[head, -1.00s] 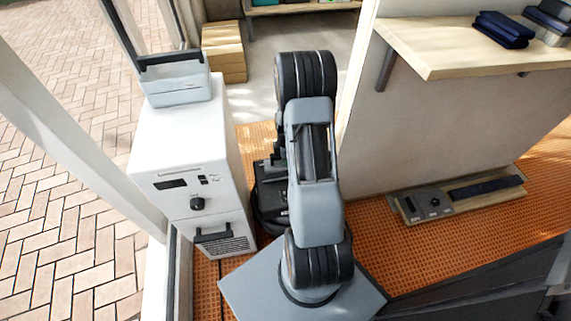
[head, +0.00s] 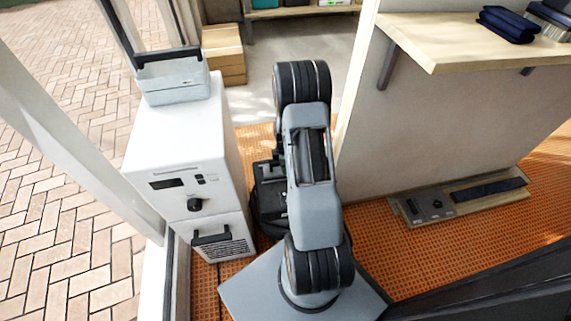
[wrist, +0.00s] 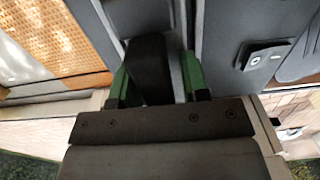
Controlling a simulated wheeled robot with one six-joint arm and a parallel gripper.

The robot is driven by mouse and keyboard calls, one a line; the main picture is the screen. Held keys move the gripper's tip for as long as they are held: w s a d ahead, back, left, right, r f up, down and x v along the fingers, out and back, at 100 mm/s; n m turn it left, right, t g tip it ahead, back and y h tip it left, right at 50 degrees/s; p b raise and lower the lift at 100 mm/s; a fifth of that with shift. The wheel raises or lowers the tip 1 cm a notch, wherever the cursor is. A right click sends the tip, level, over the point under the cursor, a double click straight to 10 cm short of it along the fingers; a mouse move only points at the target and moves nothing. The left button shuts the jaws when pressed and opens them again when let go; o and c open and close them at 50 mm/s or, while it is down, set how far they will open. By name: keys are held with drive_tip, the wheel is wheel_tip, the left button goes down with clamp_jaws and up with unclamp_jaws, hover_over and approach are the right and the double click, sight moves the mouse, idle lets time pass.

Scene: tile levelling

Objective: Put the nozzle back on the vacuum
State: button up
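My gripper (wrist: 157,85) shows in the wrist view as two green-sided fingers. A black tapered piece (wrist: 150,70) lies between them; I cannot tell whether they press on it or whether it is the nozzle. In the head view my grey arm hides the gripper. A dark device with a round base (head: 271,196) shows partly beside my arm, right of the white cabinet; I cannot tell whether it is the vacuum. No nozzle can be made out for sure.
A white cabinet (head: 180,135) with a knob and vent stands at left, with a pale handled box (head: 173,82) on top. A wooden shelf (head: 440,45) juts from the right wall. A low board (head: 462,200) lies along that wall on the orange floor (head: 400,262).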

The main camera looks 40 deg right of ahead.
drive_tip(key=shift+o, duration=0.5)
wheel_tip(320, 180, up, 12)
drive_tip(key=p, duration=0.4)
drive_tip(key=shift+r+p, duration=0.15)
drive_tip(key=shift+p, duration=0.2)
drive_tip(key=s+a+r+m+t+p, duration=0.15)
drive_tip(key=a+r+p, duration=0.3)
drive_tip(key=r, duration=0.45)
drive_tip(key=a+r+m+p, duration=0.25)
drive_tip(key=r+p, duration=0.25)
drive_tip(key=r, duration=0.4)
drive_tip(key=s+a+r+m+p, duration=0.1)
drive_tip(key=a+r+p, duration=0.3)
drive_tip(key=r, duration=0.5)
drive_tip(key=s+a+r+m+p, duration=0.2)
drive_tip(key=s+a+r+p, duration=0.1)
drive_tip(key=r, duration=0.3)
drive_tip(key=s+a+r+m+t+p, duration=0.1)
drive_tip(key=s+a+r+m+p, duration=0.2)
drive_tip(key=r+p, duration=0.3)
drive_tip(key=s+a+r+m+t+p, duration=0.1)
drive_tip(key=s+a+r+p, duration=0.3)
drive_tip(key=r, duration=0.4)
drive_tip(key=shift+m, duration=0.8)
drive_tip(key=shift+c, duration=0.3)
